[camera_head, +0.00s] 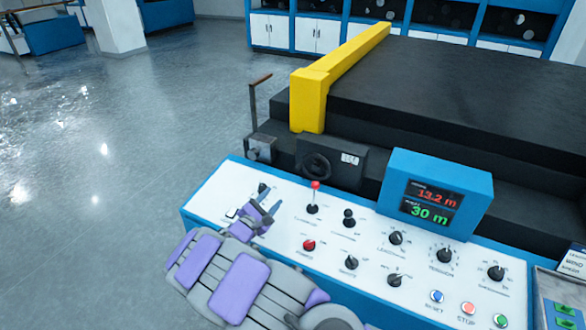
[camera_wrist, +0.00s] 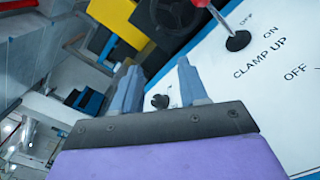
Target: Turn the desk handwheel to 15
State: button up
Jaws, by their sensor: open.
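A black round handwheel (camera_head: 316,166) sits on the front of a dark box behind the desk panel. A small white counter label (camera_head: 350,158) is beside it, its digits too small to read. The wheel also shows at the top of the wrist view (camera_wrist: 180,14), partly cut off. My gripper (camera_head: 268,199) is open and empty above the panel's left part, in front and to the left of the wheel, apart from it. In the wrist view, a small black knob (camera_wrist: 160,101) shows between the spread fingers (camera_wrist: 158,68); I cannot tell its distance from them.
The white desk panel (camera_head: 222,205) carries a red-tipped lever (camera_head: 315,196), marked clamp up in the wrist view, plus several knobs and buttons. A blue display box (camera_head: 435,165) reads 13.2 m and 30 m. A crank handle (camera_head: 256,110) stands behind. Open floor lies left.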

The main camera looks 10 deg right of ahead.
aim_at(296, 170)
jog(key=b+x, duration=0.2)
jog(key=x, duration=1.5)
jog(key=shift+w+f, duration=0.15)
jog(key=shift+w, duration=0.15)
grip_shut()
